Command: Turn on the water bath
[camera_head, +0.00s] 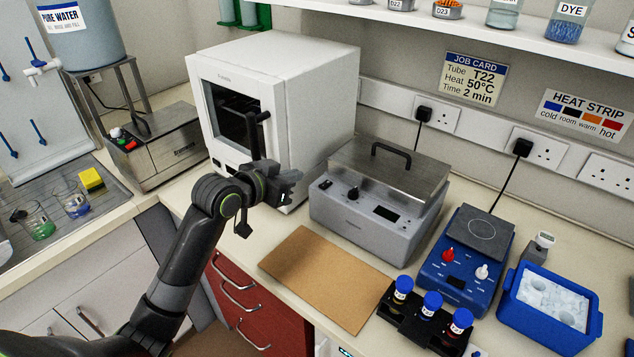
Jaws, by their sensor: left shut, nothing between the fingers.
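The water bath (352,221) is a grey box with a steel lid (390,170) and a black handle on top. The lid is on. Its front has a small black switch (325,184) at the left, a black knob (353,192) and a dark display (386,213). I cannot tell which way the switch is set. My left gripper (290,184) is shut and empty, just left of the water bath's switch and in front of the white oven. It looks apart from the switch, though depth is hard to judge. My right gripper is not in view.
A white oven (320,75) stands behind my left gripper. A brown board (325,278) lies in front of the bath. To the right are a blue hotplate (440,275), a rack of blue-capped tubes (405,318) and a blue ice tub (530,322). Wall sockets run behind.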

